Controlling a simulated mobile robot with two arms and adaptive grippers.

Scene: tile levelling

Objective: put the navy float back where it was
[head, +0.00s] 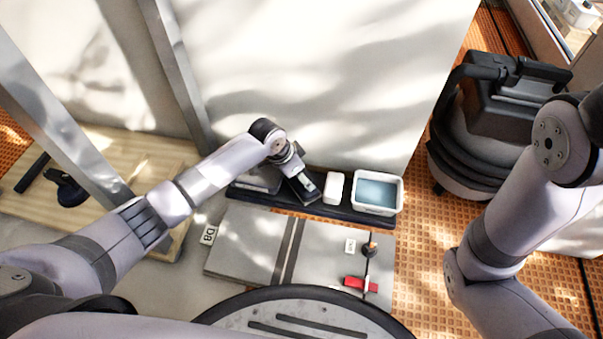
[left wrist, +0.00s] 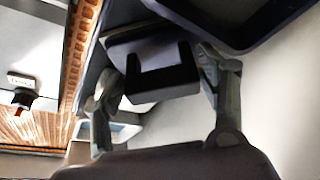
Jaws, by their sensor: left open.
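My left gripper (head: 303,186) is low over the dark tray (head: 285,199) at the foot of the pale wall. In the left wrist view its fingers (left wrist: 163,95) are apart. A dark float-like tool with a squared handle (left wrist: 162,84) and a paler plate shows between them. I cannot tell whether the fingers touch it, and its navy colour is not clear in this light. In the head view the gripper covers most of this tool. A greyish flat piece (head: 260,179) lies at the tray's left end. My right gripper is out of view.
A white block (head: 333,188) and a white tub of bluish water (head: 378,192) are right of the gripper. Grey slabs (head: 245,245) lie in front, with a red piece (head: 360,284) on their right. A black vacuum-like machine (head: 500,110) stands at right. A metal post (head: 172,75) rises at left.

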